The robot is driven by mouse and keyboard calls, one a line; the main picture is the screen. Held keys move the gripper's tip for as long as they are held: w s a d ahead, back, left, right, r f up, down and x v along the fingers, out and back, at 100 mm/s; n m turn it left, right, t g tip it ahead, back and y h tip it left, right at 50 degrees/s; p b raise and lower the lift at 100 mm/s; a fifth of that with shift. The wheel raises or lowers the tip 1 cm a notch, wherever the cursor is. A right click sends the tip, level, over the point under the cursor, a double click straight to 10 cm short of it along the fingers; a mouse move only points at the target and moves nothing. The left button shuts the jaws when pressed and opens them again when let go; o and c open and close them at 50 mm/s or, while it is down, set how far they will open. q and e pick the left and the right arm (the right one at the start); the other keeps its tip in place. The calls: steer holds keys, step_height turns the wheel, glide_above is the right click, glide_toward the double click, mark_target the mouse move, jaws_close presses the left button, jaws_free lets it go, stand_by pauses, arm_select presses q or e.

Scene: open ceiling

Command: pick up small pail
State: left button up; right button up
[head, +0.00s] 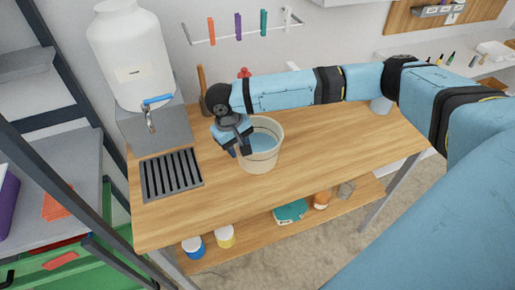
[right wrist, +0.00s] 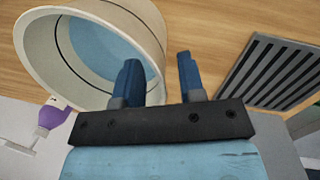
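The small pail (head: 262,158) is cream-coloured, with blue showing inside it. It stands on the wooden table (head: 330,150), right of the black drain grate (head: 171,175). My right gripper (head: 231,147) is at the pail's left side in the head view, pointing down. In the right wrist view, the two blue fingers (right wrist: 159,70) are apart. One finger overlaps the wall of the pail (right wrist: 150,35), and the other is over bare wood beside it. I cannot tell whether a finger touches the pail. My left gripper is out of view.
A white water dispenser (head: 130,55) with a tap stands on a grey block behind the grate. A rack with coloured hanging items (head: 238,27) is on the wall. Paint jars (head: 225,237) sit on the lower shelf. The table front is clear.

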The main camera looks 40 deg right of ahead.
step_height(320, 180, down, 2)
steer(key=shift+d+f, duration=0.15)
steer(key=shift+f, duration=0.1)
jaws_close()
steer(key=shift+r, duration=0.15)
stand_by(1.2)
